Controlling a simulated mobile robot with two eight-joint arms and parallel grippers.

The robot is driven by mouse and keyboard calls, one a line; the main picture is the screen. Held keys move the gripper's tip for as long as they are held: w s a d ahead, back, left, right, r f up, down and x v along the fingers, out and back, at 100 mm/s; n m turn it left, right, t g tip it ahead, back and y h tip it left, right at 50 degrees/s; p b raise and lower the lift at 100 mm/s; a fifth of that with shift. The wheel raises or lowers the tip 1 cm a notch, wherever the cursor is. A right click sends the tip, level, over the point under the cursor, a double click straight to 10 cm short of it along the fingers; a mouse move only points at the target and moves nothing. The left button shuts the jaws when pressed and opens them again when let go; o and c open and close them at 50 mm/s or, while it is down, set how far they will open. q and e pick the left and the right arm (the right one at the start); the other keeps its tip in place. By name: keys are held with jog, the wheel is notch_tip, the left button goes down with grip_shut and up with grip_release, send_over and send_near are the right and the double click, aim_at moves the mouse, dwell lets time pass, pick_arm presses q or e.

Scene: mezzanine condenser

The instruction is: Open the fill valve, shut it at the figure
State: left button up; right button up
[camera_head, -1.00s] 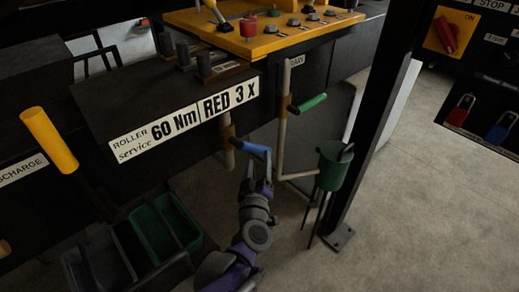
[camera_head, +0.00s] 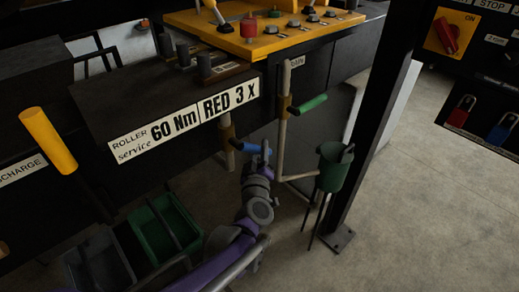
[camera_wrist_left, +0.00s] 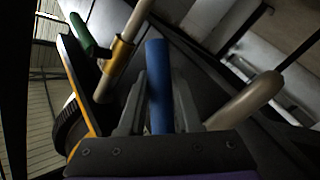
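A blue lever handle (camera_head: 256,149) sticks out from a pipe with a brass-coloured fitting below the black panel. My left gripper (camera_head: 264,155) is at this handle. In the left wrist view, the blue handle (camera_wrist_left: 158,85) lies between the two fingers of my left gripper (camera_wrist_left: 156,95), with gaps on both sides, so the gripper looks open around it. A green lever handle (camera_head: 310,104) sits higher on the neighbouring pipe, and it also shows in the left wrist view (camera_wrist_left: 82,32). I cannot tell which handle is the fill valve. No readable gauge figure shows. My right gripper is out of view.
A green cup on thin legs (camera_head: 333,172) stands right of the pipes, by a black post (camera_head: 372,130). Green (camera_head: 166,222) and dark (camera_head: 100,262) bins are at lower left. A yellow control deck (camera_head: 265,40) is above. Open floor lies right.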

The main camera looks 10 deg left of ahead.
pick_arm(q)
grip_shut()
dwell(0.8)
jog(key=shift+r, duration=0.1)
jog(key=shift+w+d+r+n+t+y, duration=0.35)
jog(key=shift+r+n+t, duration=0.15)
jog(key=shift+n+t, duration=0.15)
jog(key=shift+w+d+r+n+t+y, duration=0.1)
jog(key=shift+w+r+n+t+y, duration=0.1)
jog(key=shift+r+n+t, duration=0.3)
jog(key=shift+w+d+r+n+t+y, duration=0.15)
jog(key=shift+r+n+t, duration=0.15)
jog(key=shift+n, duration=0.25)
jog(key=shift+w+r+n+t+y, duration=0.15)
jog(key=shift+r+n+t+y, duration=0.4)
jog(key=shift+r+n, duration=0.45)
jog(key=shift+r+n+t+y, duration=0.4)
jog(key=shift+r+n+y, duration=0.35)
jog(key=shift+n, duration=0.55)
